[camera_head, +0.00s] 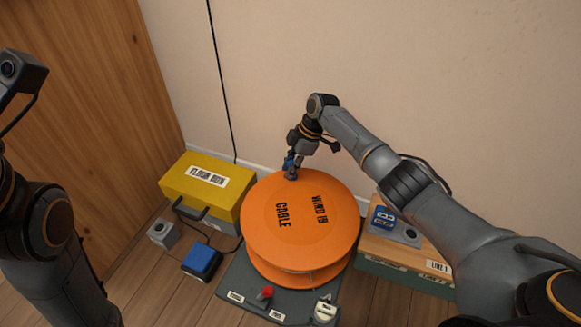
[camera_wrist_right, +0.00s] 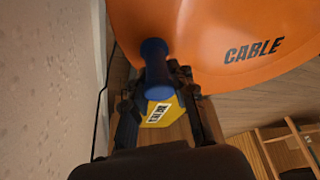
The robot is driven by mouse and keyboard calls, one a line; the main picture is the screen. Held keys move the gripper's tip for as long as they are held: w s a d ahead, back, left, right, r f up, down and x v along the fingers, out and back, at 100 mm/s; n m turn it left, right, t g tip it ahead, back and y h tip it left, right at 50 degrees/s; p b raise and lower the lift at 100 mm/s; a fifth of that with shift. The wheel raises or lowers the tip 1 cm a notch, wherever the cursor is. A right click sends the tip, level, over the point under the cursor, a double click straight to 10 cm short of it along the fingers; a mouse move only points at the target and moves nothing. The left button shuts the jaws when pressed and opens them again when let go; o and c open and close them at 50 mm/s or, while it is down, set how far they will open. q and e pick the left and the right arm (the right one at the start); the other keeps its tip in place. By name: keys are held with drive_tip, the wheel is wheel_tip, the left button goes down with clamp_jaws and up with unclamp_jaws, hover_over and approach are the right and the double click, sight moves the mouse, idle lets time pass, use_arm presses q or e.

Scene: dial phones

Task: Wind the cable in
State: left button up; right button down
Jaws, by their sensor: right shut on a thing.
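A large orange cable reel (camera_head: 300,245) lies flat on a dark grey base plate (camera_head: 237,279). Its top reads "CABLE" and "WIND IN". A blue handle (camera_wrist_right: 155,68) stands at the reel's rim, on the wall side in the head view. My right gripper (camera_head: 291,174) is shut on this handle; in the wrist view its fingers (camera_wrist_right: 172,80) are at the handle. A thin dark cable (camera_head: 220,75) runs down the wall behind a yellow box. My left arm shows at the left edge, but its gripper is out of view.
The yellow box (camera_head: 238,190), a small grey block (camera_head: 163,233) and a blue-topped box (camera_head: 202,261) stand left of the reel. A red knob (camera_head: 265,293) and a pale switch (camera_head: 325,311) sit on the plate's front. A wood-topped box (camera_head: 385,248) stands right. The wall is close behind.

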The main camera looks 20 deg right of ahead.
drive_tip(key=c, duration=1.2)
unclamp_jaws()
wheel_tip(320, 180, up, 10)
drive_tip(key=shift+r, duration=0.1)
